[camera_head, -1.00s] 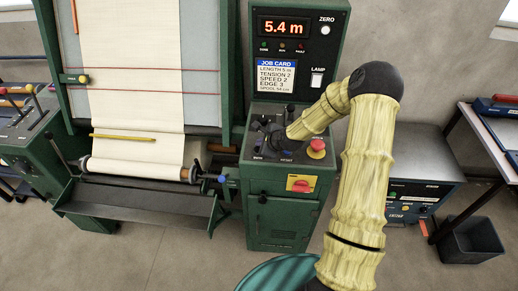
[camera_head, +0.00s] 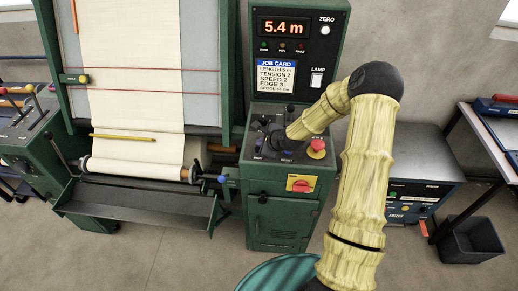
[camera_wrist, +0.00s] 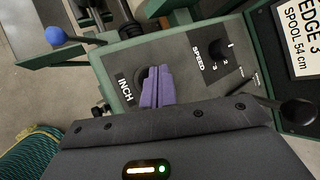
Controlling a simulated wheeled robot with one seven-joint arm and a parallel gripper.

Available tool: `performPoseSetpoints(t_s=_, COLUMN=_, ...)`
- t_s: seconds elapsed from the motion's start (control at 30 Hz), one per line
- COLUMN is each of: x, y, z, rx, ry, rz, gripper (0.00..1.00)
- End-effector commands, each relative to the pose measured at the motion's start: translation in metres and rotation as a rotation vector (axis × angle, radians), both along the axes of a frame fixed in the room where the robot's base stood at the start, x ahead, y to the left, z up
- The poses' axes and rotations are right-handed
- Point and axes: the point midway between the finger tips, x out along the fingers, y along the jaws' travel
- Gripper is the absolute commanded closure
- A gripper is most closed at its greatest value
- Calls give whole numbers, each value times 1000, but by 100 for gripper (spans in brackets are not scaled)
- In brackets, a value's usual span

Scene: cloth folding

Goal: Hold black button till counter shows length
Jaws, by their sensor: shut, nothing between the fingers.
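The counter (camera_head: 284,27) on the green machine reads 5.4 m in orange digits. The job card (camera_head: 276,76) below it lists a length that looks like 5 m. In the wrist view the black button (camera_wrist: 139,77) sits beside the label INCH, mostly hidden behind my fingers. My gripper (camera_wrist: 157,76) is shut, with its purple fingertips together over the button and nothing between them. Whether the tips touch or press it cannot be told. In the head view my gripper and arm cover part of the control panel (camera_head: 257,113).
A black SPEED knob (camera_wrist: 215,49) is right of my fingers in the wrist view. A red stop button (camera_head: 316,148) stands on the panel's right side. Pale cloth (camera_head: 138,110) runs down to a roller at left. A blue-knobbed lever (camera_wrist: 57,36) is close by.

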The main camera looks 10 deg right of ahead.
Motion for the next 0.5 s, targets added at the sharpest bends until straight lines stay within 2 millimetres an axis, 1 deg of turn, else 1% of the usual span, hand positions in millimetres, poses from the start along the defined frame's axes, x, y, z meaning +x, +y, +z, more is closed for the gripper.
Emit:
performPoseSetpoints(t_s=0.3, x=0, y=0, z=-8, rx=1, ry=0, rz=-1, gripper=100)
performPoseSetpoints(t_s=0.5, x=0, y=0, z=-8, rx=0, ry=0, rz=0, gripper=100)
